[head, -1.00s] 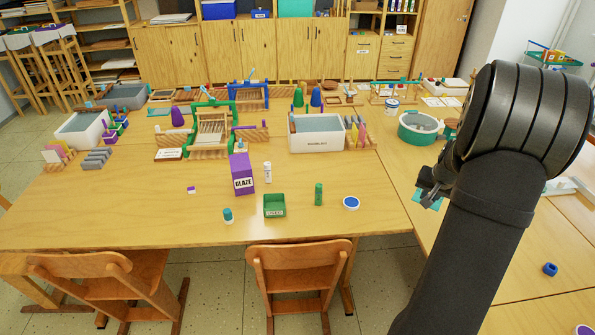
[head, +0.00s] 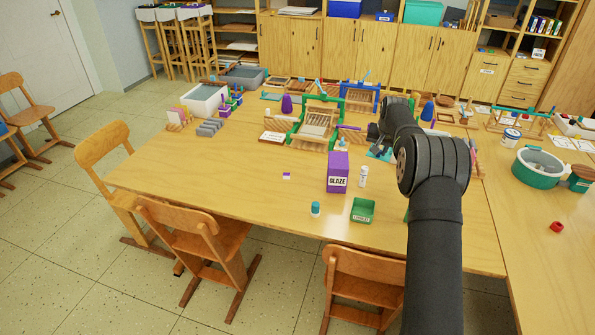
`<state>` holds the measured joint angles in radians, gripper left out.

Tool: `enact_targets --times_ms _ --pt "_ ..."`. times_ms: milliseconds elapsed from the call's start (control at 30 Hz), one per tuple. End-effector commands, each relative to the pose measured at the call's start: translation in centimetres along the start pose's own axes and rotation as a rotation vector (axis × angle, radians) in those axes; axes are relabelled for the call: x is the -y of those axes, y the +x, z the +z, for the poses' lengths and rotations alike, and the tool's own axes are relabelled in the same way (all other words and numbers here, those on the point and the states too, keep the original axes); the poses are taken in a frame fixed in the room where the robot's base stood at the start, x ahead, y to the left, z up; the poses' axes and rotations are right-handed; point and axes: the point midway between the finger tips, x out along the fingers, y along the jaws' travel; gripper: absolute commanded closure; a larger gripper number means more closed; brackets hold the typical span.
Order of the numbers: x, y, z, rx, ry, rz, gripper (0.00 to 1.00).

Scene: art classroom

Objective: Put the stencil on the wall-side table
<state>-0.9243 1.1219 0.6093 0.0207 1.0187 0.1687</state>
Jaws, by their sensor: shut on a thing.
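My gripper (head: 379,141) is at the far end of my arm, over the large wooden table (head: 250,182), behind and to the right of the purple GLAZE box. It is shut on the stencil (head: 378,154), a flat teal piece that shows just below the fingers. Most of the stencil and the fingertips are small or hidden by my wrist. A gap between the stencil and the tabletop cannot be made out. A second wooden table (head: 545,262) adjoins on the right. I cannot tell which one is the wall-side table.
The purple GLAZE box (head: 338,172), a white bottle (head: 363,176), a green tray (head: 363,210) and a teal-capped jar (head: 315,209) stand near my arm. Looms and trays crowd the back. The table's front left is mostly clear. Chairs (head: 195,240) stand along the front.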

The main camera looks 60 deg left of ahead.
Motion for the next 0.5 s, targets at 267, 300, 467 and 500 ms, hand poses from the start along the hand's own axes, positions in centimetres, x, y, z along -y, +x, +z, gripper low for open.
enact_targets --times_ms 267,300,467,500 --pt "15.2 1.8 1.2 0.002 -0.111 -0.034 1.0" --pt "16.9 1.9 1.6 0.002 -0.123 -0.037 1.0" --pt "21.8 2.0 2.9 0.003 -0.154 -0.047 1.0" --pt "22.8 2.1 3.2 0.003 -0.16 -0.049 1.0"
